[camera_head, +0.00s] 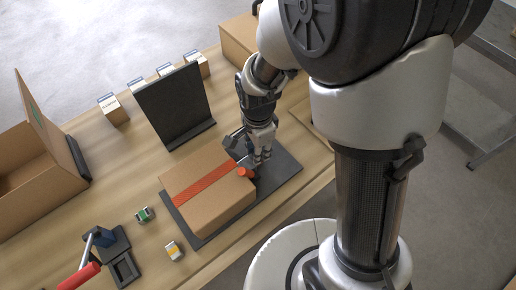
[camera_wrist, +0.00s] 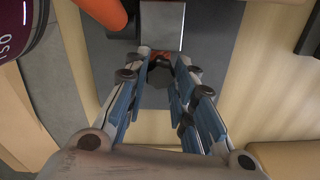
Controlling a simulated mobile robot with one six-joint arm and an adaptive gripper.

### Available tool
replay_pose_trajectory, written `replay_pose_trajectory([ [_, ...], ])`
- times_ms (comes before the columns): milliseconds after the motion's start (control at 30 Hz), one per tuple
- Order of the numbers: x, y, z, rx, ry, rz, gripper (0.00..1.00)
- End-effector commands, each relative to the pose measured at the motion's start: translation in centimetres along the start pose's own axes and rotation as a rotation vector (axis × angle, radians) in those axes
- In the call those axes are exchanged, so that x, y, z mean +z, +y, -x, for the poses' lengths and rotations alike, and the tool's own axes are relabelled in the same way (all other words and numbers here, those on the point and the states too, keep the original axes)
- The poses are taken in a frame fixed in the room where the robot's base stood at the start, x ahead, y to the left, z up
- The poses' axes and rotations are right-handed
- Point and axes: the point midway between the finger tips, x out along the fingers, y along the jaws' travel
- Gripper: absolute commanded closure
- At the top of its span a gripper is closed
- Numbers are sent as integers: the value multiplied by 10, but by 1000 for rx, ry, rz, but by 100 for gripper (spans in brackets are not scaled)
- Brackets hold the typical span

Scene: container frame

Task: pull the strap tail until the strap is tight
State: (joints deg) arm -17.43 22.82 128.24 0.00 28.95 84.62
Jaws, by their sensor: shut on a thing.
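A cardboard box (camera_head: 222,205) lies on a dark mat (camera_head: 283,173), with an orange-red strap (camera_head: 200,180) across its top. A grey buckle-like block (camera_head: 234,146) sits at the strap's right end; a grey block also shows in the wrist view (camera_wrist: 155,25). An orange round piece (camera_head: 242,172) is at the box's right edge, close to my gripper (camera_head: 262,157). In the wrist view my gripper (camera_wrist: 160,65) has its fingers close together around the orange strap tail (camera_wrist: 160,56). The tail is mostly hidden by the fingers, and I cannot tell how taut it is.
A black upright panel (camera_head: 175,105) stands behind the box, with several small cartons (camera_head: 113,110) beyond it. An open carton (camera_head: 30,175) is at the left. A green item (camera_head: 145,215), a yellow item (camera_head: 174,250) and a red-handled tool (camera_head: 80,277) lie in front.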

Motion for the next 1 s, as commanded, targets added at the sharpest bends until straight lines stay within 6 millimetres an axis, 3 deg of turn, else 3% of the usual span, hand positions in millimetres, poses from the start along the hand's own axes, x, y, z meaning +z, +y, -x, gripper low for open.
replay_pose_trajectory([
  [67,-5,-1,0,0,0,-1,100],
  [400,-66,-13,1,0,0,-4,100],
  [767,-72,-15,0,-2,1,0,100],
  [800,-72,-15,0,-2,1,0,74],
  [1000,-71,-14,0,-1,1,0,60],
])
